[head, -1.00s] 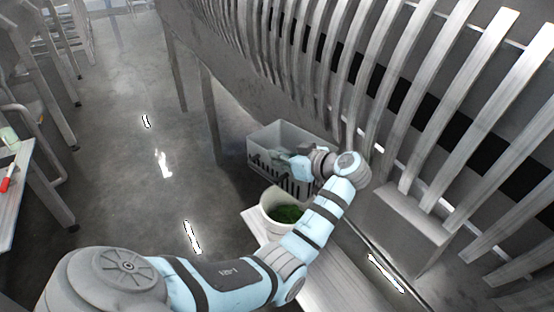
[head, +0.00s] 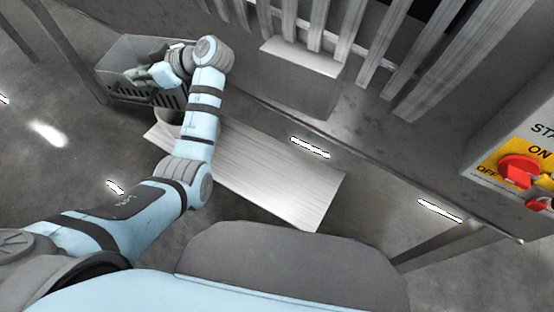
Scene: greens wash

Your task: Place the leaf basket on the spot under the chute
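The leaf basket (head: 115,88) is a grey open crate with dark slots in its wall, at the upper left of the head view. My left gripper (head: 142,76) is at its near rim and appears shut on it; the fingertips are partly hidden. The basket looks roughly level. My forearm and wrist cross to its right. My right gripper is out of view. I cannot make out a marked spot or a chute clearly.
A pale bench (head: 280,190) runs below and right of the basket, mostly bare. A light bucket (head: 168,116) at its far end is largely hidden by my arm. A slatted machine stands behind. A control box with a red switch (head: 518,170) is at the right.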

